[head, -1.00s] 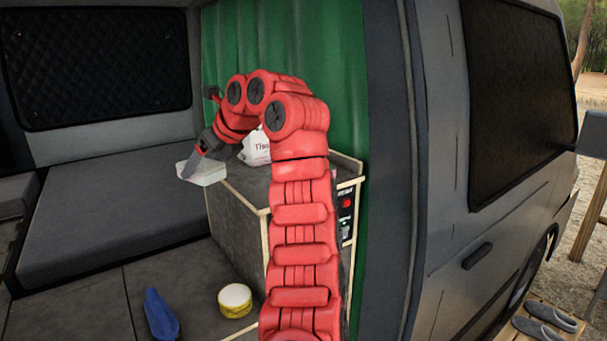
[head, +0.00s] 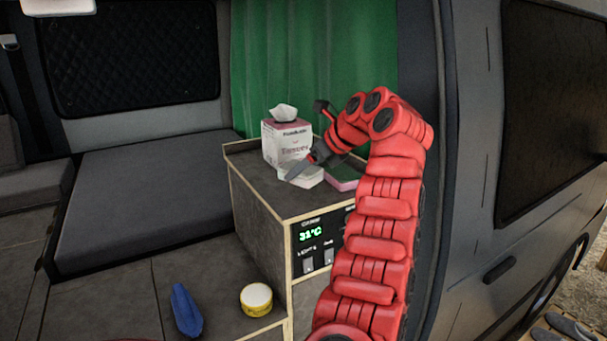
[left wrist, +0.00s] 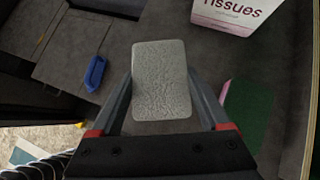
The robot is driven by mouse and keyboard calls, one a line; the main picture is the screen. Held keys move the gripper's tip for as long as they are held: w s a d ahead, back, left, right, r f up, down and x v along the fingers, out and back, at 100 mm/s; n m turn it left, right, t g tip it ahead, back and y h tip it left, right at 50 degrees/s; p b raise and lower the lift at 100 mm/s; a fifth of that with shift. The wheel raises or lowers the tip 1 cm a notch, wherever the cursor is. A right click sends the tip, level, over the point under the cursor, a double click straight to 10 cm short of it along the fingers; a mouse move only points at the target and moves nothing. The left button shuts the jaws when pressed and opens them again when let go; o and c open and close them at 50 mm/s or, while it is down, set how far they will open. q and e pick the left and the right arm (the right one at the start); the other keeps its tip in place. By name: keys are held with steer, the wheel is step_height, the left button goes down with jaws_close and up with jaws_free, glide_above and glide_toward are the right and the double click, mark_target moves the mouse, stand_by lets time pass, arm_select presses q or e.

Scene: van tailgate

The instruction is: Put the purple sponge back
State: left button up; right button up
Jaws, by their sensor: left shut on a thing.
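My left gripper (head: 302,170) is shut on a pale grey block (head: 313,177) with a rough top, like a sponge; no purple shows on it. In the left wrist view the block (left wrist: 161,80) sits between the two fingers (left wrist: 160,110). It is over the cabinet top (head: 262,192); I cannot tell whether it touches. A green-topped sponge with a pink-purple side (head: 343,180) lies on the cabinet just right of it, partly behind my arm. It also shows in the left wrist view (left wrist: 248,108). My right gripper is not in view.
A tissue box (head: 284,142) stands on the cabinet behind the gripper. A blue pouch-like thing (head: 186,310) and a yellow and white tin (head: 256,299) are on the lower grey surface. The van's side wall (head: 465,200) is close on the right. The cabinet's left part is clear.

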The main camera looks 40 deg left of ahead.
arm_select(q)
steer(key=shift+w+f+p, duration=0.15)
steer(key=shift+f+p, duration=0.9)
steer(key=shift+f, duration=0.6)
